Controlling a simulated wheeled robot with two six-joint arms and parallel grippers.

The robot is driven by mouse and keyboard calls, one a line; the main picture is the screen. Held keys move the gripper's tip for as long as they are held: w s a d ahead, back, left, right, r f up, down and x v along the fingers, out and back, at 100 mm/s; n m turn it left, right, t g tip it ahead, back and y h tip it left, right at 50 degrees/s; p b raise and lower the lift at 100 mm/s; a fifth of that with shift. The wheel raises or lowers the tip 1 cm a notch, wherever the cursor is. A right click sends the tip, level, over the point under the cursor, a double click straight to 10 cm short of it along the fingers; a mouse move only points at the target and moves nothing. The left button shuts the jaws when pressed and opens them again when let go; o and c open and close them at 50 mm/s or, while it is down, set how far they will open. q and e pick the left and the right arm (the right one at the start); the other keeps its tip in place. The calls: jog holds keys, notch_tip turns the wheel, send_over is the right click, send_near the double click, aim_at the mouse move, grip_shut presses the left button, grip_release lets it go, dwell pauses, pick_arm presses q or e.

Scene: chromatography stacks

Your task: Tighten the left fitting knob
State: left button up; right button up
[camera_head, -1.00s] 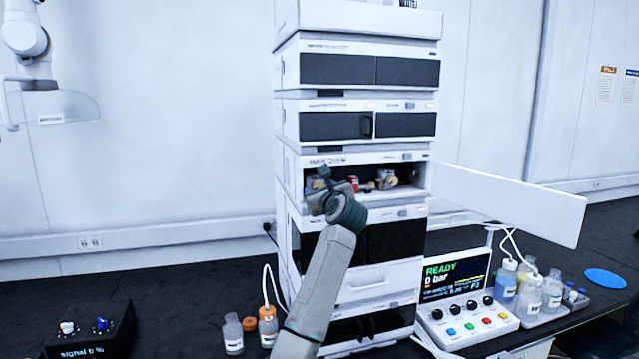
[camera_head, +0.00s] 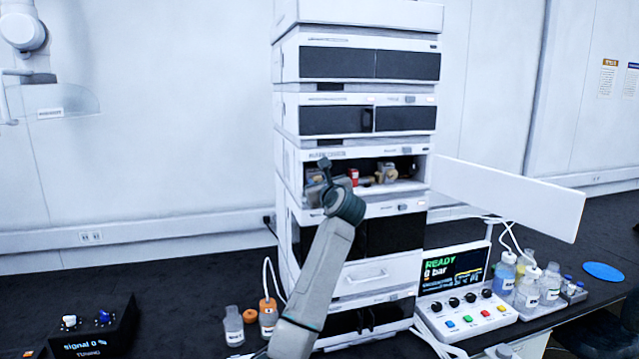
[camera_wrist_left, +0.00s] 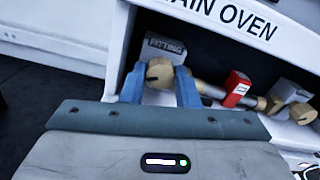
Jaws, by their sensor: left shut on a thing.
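The left fitting knob (camera_wrist_left: 159,73) is a tan round knob under a grey block labelled FITTING (camera_wrist_left: 163,45), inside the open column oven (camera_head: 405,171). My left gripper (camera_wrist_left: 159,90) is shut on this knob, with one blue finger on each side of it in the left wrist view. In the head view my left gripper (camera_head: 325,172) reaches into the left part of the oven opening and mostly hides the knob. A second tan fitting knob (camera_wrist_left: 302,113) sits at the right in the oven. My right gripper is not in view.
The oven's white door (camera_head: 510,198) stands open to the right. A control panel (camera_head: 465,318) reading READY, 0 bar, and several bottles (camera_head: 528,288) stand right of the stack.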

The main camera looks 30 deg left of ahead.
pick_arm(q)
jog(key=m+p, duration=0.1)
jog(key=m, duration=0.1)
jog(key=shift+r+m+p, duration=0.15)
jog(key=shift+m+p, duration=0.15)
jog(key=shift+m, duration=0.1)
jog(key=m+p, duration=0.2)
jog(key=m, duration=0.1)
jog(key=shift+m+p, duration=0.3)
jog(key=shift+p, duration=0.05)
jog(key=m+p, duration=0.4)
jog(key=shift+r+m, duration=0.1)
jog(key=shift+m, duration=0.2)
jog(key=shift+m+p, duration=0.9)
jog(key=shift+p, duration=0.1)
jog(key=m+p, duration=0.1)
jog(key=m, duration=0.1)
jog(key=shift+f+m, duration=0.2)
jog(key=shift+m, duration=0.2)
jog(key=m, duration=0.3)
jog(key=shift+f, duration=0.1)
jog(key=shift+m, duration=2)
